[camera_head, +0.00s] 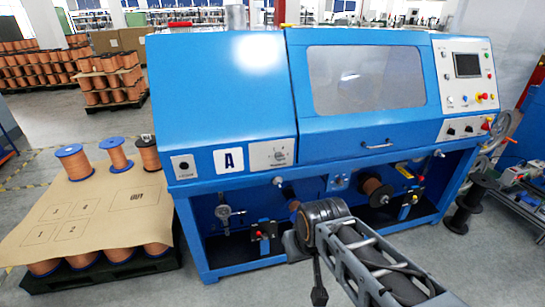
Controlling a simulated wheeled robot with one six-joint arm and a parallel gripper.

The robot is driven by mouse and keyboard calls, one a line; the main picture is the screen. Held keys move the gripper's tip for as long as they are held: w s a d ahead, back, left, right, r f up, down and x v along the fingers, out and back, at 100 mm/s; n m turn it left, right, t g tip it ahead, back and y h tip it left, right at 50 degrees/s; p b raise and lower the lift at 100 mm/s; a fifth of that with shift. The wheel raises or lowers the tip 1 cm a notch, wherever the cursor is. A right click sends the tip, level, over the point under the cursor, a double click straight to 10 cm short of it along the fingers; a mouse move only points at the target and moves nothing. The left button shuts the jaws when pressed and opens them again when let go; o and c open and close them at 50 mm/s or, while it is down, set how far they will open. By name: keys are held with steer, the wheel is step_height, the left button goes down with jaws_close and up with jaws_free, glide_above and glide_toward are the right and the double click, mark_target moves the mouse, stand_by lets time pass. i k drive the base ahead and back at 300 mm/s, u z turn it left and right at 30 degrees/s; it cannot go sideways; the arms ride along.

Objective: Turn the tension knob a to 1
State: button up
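My arm comes in from the lower right and bends at a dark joint below and right of the knob. A slim dark part (319,287) hangs below that joint and may be my gripper. Its fingers cannot be made out. Nothing of mine touches the knob.
A small panel with a black button (183,166) sits left of the A plate. A control panel with a screen (467,65) is at the right. A pallet with a cardboard sheet (90,205) and copper spools stands at the left. The space before the knob is clear.

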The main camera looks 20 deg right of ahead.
mark_target(278, 156)
steer(key=z, duration=0.05)
steer(key=k, duration=0.45)
steer(key=u, duration=0.45)
steer(key=i, duration=1.3)
steer(key=z, duration=0.15)
